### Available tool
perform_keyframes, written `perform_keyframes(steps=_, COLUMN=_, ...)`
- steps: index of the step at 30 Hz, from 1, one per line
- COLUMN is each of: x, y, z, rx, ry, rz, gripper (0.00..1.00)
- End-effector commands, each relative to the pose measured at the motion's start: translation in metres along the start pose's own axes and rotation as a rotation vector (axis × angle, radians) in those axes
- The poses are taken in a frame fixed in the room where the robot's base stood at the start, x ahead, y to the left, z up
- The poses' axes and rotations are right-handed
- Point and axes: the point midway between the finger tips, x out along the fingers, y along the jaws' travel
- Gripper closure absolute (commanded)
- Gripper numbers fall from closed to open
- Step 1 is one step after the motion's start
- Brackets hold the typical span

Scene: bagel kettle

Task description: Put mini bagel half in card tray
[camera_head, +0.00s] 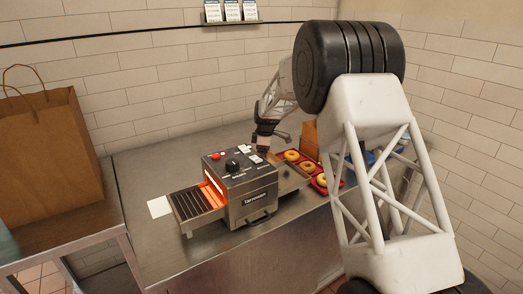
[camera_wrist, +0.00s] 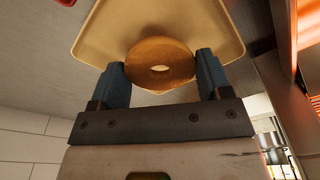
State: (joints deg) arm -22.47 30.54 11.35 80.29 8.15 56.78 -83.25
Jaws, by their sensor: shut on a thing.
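My gripper (camera_head: 268,138) is behind the conveyor toaster in the head view, pointing down. In the wrist view, its two blue fingers (camera_wrist: 160,68) are shut on a mini bagel half (camera_wrist: 146,50), a browned ring with a hole in the middle. A pale tan tray with a raised rim (camera_wrist: 105,47), which looks like the card tray, is beyond the bagel half. The bagel half overlaps the tray's edge in the picture; I cannot tell whether they touch. In the head view, the held bagel half and this tray are not clearly visible.
The steel toaster (camera_head: 240,185) has a glowing opening and a rack (camera_head: 192,204) at its left. Red trays (camera_head: 281,155) with several bagels and an upright brown item (camera_head: 309,140) stand to its right. A white sheet (camera_head: 160,207) and a paper bag (camera_head: 45,150) are at left.

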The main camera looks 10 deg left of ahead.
Motion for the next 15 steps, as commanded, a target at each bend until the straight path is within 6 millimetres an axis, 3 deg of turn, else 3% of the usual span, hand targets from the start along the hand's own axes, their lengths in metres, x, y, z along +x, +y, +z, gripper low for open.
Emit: perform_keyframes(steps=15, x=0.028, y=0.0, z=0.003, rx=0.0, ry=0.0, rz=0.001, gripper=0.54)
